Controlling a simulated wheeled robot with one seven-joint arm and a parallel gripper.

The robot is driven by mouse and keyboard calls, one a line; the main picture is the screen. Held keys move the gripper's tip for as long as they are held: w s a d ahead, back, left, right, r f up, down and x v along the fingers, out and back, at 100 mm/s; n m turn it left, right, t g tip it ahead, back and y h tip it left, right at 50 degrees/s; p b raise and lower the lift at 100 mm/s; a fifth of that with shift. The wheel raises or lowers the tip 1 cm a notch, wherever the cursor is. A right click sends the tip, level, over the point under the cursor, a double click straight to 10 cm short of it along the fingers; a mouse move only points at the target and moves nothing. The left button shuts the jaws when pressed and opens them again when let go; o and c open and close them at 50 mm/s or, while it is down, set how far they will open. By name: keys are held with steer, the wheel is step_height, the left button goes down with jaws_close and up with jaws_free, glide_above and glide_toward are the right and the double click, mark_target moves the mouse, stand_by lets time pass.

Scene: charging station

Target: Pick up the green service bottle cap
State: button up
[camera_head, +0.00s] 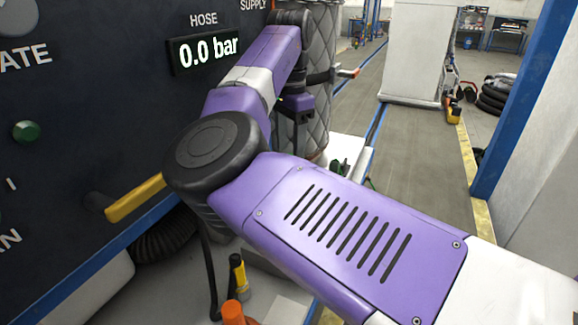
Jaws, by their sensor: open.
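My arm reaches across the picture, and its far end hangs down in front of the quilted silver column. My gripper (296,132) shows only as a narrow dark part below the purple wrist. It is open, and its fingertips are mostly hidden behind my forearm. A small dark green object (340,168) sits on a white surface (347,147), to the right of and below my gripper. It is too small to tell whether it is the service bottle cap. I see nothing held.
A dark panel (90,95) at left bears a display reading 0.0 bar (208,53), a green button (26,131) and a yellow handle (135,198). The quilted column (318,95) stands behind my wrist. A blue post (525,100) stands right. The aisle floor (410,140) is clear.

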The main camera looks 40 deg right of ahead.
steer(key=shift+f, duration=2.25)
jaws_close()
